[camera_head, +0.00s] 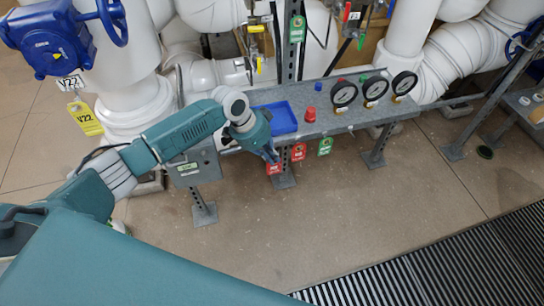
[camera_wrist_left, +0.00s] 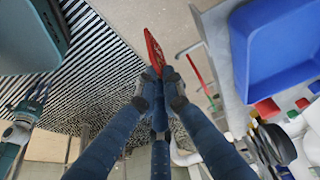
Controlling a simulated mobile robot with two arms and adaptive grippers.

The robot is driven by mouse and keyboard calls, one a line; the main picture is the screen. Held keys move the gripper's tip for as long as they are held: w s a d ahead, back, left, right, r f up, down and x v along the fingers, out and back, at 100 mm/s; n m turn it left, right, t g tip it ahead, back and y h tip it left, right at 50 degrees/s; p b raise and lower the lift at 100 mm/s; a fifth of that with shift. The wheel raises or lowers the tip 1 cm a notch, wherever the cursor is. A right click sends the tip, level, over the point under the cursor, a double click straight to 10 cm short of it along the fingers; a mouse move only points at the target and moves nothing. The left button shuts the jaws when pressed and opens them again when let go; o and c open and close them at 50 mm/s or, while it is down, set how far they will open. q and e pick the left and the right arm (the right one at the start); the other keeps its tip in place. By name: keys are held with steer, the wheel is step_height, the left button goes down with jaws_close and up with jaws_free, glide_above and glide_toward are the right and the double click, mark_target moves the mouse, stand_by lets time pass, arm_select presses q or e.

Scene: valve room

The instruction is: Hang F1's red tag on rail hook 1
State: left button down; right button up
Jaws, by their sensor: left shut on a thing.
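My left gripper (camera_head: 273,157) is at the front edge of the grey shelf, below the blue tray. It is shut on a red tag (camera_head: 274,168), which hangs down from the fingertips. In the left wrist view the fingers (camera_wrist_left: 161,78) close on the red tag (camera_wrist_left: 154,50), seen nearly edge-on. Another red tag (camera_head: 298,152) and a green tag (camera_head: 325,146) hang along the shelf's front edge to the right.
The shelf (camera_head: 318,122) carries a blue tray (camera_head: 275,118), a red knob-like object (camera_head: 310,114) and three gauges (camera_head: 375,88). A yellow tag (camera_head: 84,118) hangs near the blue valve (camera_head: 50,40). The floor in front is clear.

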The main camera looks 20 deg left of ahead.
arm_select(q)
steer(key=shift+w+a+f, duration=0.15)
steer(key=shift+w+a, duration=0.05)
steer(key=shift+w, duration=0.15)
stand_by(0.3)
stand_by(0.7)
steer(key=shift+w+a, duration=0.2)
steer(key=shift+w, duration=0.05)
stand_by(0.3)
steer(key=shift+w+a+b, duration=0.4)
steer(key=shift+w+b, duration=0.05)
steer(key=shift+w, duration=0.15)
steer(key=shift+w+a, duration=0.25)
steer(key=shift+w, duration=0.2)
stand_by(0.5)
steer(key=shift+s+f+b, duration=0.1)
steer(key=shift+f+b, duration=0.25)
steer(key=shift+f, duration=0.05)
stand_by(0.7)
steer(key=c, duration=1.8)
jaws_free()
